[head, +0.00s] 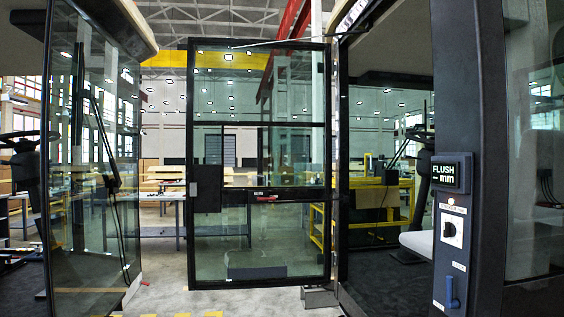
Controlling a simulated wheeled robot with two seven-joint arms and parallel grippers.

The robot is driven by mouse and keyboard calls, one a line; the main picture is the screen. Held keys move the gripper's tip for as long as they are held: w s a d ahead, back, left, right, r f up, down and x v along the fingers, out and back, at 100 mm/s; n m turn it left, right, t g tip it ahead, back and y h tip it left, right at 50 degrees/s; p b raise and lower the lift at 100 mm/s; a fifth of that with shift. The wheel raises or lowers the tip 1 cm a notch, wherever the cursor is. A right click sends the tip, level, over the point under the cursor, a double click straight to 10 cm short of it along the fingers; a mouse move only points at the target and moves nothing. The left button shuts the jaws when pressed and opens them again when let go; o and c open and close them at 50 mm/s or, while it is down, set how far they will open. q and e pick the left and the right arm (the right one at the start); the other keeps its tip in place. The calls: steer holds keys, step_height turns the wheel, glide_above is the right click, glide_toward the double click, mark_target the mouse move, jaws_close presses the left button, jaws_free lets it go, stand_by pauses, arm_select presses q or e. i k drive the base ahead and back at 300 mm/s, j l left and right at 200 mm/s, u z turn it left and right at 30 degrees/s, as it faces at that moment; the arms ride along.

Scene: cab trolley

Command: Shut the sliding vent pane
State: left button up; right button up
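A tall glass door (217,255) in a black frame stands in the middle of the head view. A horizontal bar crosses its upper part, and a second dark bar (300,192) crosses lower down with a small label and a red piece (267,199). A dark upright line shows between the two bars. The vent pane probably lies in this section, but its edges are hard to tell from the glass and background. I cannot tell how far open it is. Neither of my grippers is in view.
A dark post (466,120) at the right carries a display (451,173) reading "FLUSH -- mm", a white switch plate (451,232) and a blue lever (452,291). Another glass panel (90,170) stands at the left. Yellow-framed benches (375,215) stand behind. Grey floor shows below the door.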

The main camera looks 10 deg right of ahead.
mark_target(281, 152)
steer(key=i+z, duration=0.35)
steer(key=i, duration=0.55)
